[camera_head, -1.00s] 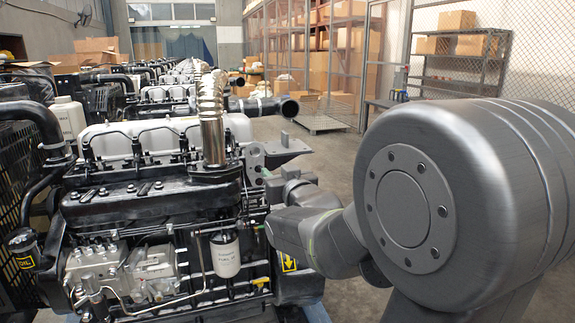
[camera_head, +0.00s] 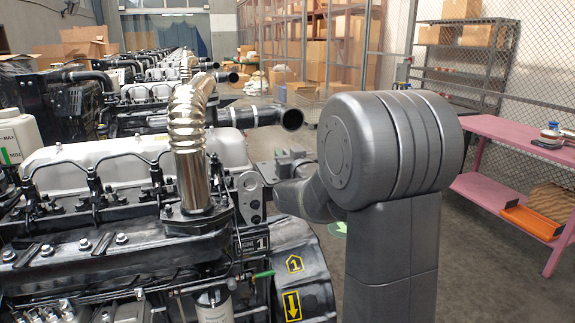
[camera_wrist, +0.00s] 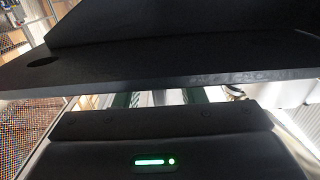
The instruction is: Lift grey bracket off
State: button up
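The grey bracket (camera_head: 250,199) is a plate with round holes and a flange at its top. In the head view it stands upright at the engine's right end, right of the chrome pipe's base. I cannot tell whether it touches the engine. My gripper (camera_head: 287,168) is at the bracket's right side, partly hidden by the bracket and my arm. In the wrist view the bracket shows as a dark plate (camera_wrist: 190,62) with a hole at left, crossing close in front of the gripper. The fingers show only as narrow pieces below it, set apart; their tips are hidden.
The chrome exhaust pipe (camera_head: 188,150) rises just left of the bracket. A dark pipe end (camera_head: 291,119) juts out behind it. A pink table (camera_head: 500,131) with an orange tray (camera_head: 531,221) stands at right. Open floor lies between the table and the engines.

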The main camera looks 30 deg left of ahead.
jog(key=shift+w+a, duration=0.15)
grip_shut()
notch_tip(320, 180, up, 10)
jog(key=shift+r, duration=0.1)
dwell(0.6)
notch_tip(320, 180, up, 6)
jog(key=p, duration=0.5)
send_over(288, 152)
dwell(0.6)
